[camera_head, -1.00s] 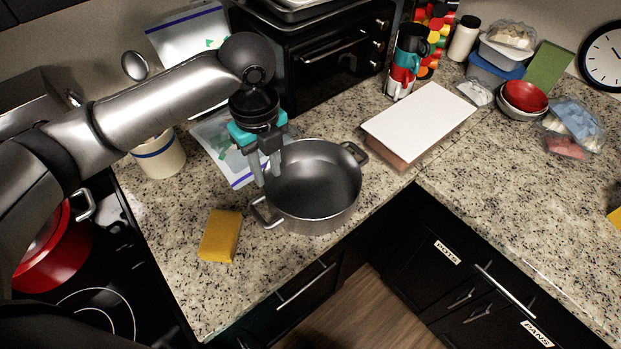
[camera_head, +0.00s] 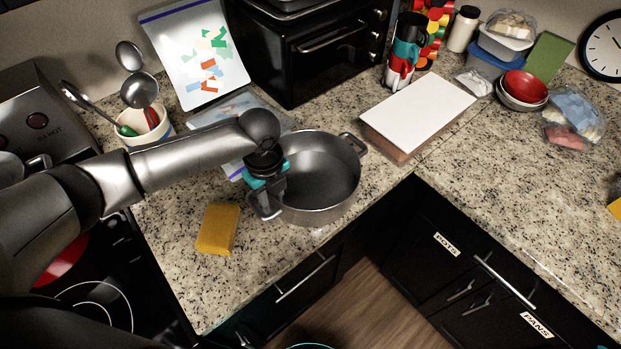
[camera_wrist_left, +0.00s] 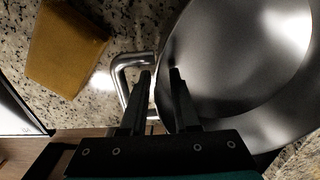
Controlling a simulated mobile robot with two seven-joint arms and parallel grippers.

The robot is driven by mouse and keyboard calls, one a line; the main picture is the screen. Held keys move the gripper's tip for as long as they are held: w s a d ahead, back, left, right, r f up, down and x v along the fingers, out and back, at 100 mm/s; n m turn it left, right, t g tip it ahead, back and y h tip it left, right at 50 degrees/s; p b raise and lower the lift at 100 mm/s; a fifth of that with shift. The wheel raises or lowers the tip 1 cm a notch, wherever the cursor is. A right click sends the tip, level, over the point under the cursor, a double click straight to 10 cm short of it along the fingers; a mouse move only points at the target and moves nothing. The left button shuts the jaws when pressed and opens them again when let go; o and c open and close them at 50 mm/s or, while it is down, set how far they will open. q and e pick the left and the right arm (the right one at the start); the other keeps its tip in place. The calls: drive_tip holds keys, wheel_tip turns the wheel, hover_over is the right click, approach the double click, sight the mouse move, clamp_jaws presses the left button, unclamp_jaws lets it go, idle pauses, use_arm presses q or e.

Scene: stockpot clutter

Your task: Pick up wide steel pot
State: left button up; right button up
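The wide steel pot (camera_head: 325,205) stands upright on the granite counter, open at the top, with one loop handle at its near left and one at its back right. It fills the right of the left wrist view (camera_wrist_left: 235,60). My left gripper (camera_head: 267,205) is down at the pot's left side, by the near handle. In the left wrist view its fingers (camera_wrist_left: 160,75) are apart, one on each side of the rim, with the handle (camera_wrist_left: 122,80) to the left. Contact with the wall is unclear. My right gripper is not in view.
A yellow sponge (camera_head: 217,228) lies left of the pot. A white-topped box (camera_head: 420,108) sits to its right, and a black toaster oven (camera_head: 315,55) behind. A utensil crock (camera_head: 147,130) stands at the back left. The counter's front edge runs close below the pot.

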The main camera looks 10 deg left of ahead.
use_arm(q)
drive_tip(key=shift+f, duration=0.15)
clamp_jaws()
drive_tip(key=shift+s, duration=0.15)
idle(1.1)
